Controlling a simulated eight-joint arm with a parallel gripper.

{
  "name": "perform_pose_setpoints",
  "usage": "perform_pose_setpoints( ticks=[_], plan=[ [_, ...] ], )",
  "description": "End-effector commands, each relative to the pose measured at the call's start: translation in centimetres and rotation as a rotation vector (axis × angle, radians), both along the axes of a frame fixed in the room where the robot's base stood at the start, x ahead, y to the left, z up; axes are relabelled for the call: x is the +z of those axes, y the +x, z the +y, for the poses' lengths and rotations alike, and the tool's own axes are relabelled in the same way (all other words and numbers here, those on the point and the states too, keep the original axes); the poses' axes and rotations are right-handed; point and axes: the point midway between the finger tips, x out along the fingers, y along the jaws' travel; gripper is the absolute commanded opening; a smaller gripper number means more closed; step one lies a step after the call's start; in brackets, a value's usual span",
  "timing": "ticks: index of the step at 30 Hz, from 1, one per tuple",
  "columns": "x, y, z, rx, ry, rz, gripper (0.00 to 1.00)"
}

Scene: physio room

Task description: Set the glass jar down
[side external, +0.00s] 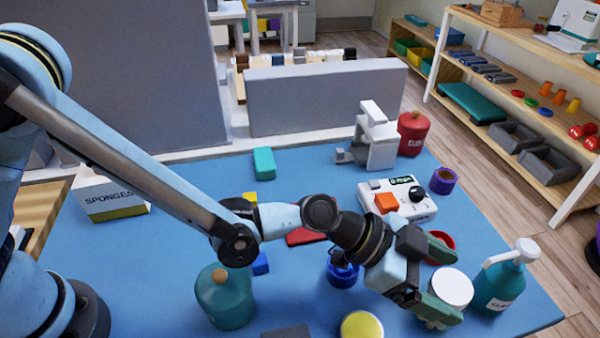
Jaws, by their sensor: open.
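A jar with a round white lid (453,287), which looks like the glass jar, stands at the right front of the blue table (175,262). Its body is largely hidden behind a finger, and I cannot tell whether it is glass. My gripper (443,277) is open, with its green fingers apart on either side of the jar near the lid. I cannot tell whether either finger touches it. The jar appears upright, but its base is hard to see.
A teal pump bottle (500,284) stands close right of the jar. A red ring-shaped item (440,249) lies behind my gripper, and a yellow-lidded container (361,328) is at front. A teal canister (225,300) stands left. The table's right edge is near.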

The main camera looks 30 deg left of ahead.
Motion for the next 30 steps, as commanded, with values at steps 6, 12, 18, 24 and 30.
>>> perform_pose_setpoints(
  ticks=[6, 12, 18, 24, 30],
  plan=[
    [1.7, -0.9, 3.4, 0.003, 0.000, 0.001, 0.87],
    [2.8, -1.6, 5.6, 0.001, 0.000, 0.000, 0.87],
    [3.4, -1.9, 6.8, 0.002, 0.002, 0.001, 0.87],
    [4.6, -0.5, 10.4, 0.100, 0.049, 0.043, 0.87],
    [6.4, 1.2, 18.9, 0.342, 0.147, 0.149, 0.87]
  ],
)
